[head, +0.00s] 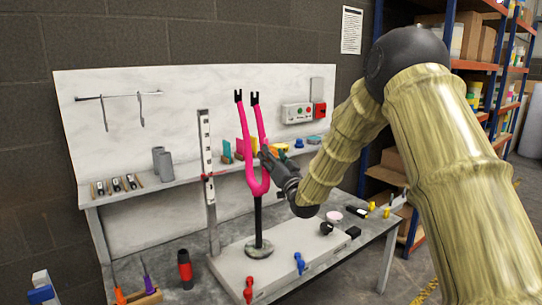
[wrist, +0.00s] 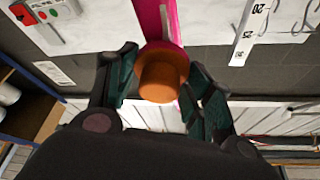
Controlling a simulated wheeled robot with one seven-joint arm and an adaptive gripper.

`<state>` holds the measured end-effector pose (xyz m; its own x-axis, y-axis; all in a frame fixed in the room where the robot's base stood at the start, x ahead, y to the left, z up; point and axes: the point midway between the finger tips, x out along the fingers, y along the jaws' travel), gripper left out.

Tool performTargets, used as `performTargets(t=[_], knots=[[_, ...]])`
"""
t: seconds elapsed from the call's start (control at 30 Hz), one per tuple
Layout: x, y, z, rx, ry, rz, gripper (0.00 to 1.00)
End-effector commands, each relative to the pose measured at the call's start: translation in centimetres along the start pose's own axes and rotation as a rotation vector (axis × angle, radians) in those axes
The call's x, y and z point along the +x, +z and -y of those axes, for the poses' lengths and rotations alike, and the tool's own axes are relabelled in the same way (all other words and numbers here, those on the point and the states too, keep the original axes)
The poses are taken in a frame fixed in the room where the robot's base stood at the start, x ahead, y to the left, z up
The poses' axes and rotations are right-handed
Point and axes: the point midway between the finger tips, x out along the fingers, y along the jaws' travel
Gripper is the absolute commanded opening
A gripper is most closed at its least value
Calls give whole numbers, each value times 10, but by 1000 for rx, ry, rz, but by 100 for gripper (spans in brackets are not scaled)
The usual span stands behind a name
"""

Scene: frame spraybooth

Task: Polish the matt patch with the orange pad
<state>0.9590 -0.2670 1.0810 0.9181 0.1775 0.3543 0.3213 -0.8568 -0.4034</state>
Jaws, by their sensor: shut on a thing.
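A bright pink fork (head: 252,178) stands upright on a black post, its two legs pointing up. It also shows in the wrist view (wrist: 152,18), behind the pad, with a paler strip along one side. I cannot tell whether that strip is the matt patch. My gripper (head: 268,158) is at the right leg of the fork. In the wrist view my gripper (wrist: 160,82) is shut on the round orange pad (wrist: 161,78), whose far end points at the pink leg. Whether pad and leg touch is hidden. I cannot make out the pad in the head view.
A white ruler post (head: 207,165) stands left of the fork. A shelf (head: 180,180) behind carries blocks and grey cylinders. A control box (head: 298,112) is on the back panel. Red and blue clamps (head: 299,263) and a red-black bottle (head: 185,270) are in front.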

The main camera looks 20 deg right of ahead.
Motion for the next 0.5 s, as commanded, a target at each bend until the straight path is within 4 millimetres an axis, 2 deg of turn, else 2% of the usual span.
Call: performTargets(t=[0.2,0.5], knots=[[-7,14,-7,1,1,0,33],[-10,21,-11,0,1,0,33]])
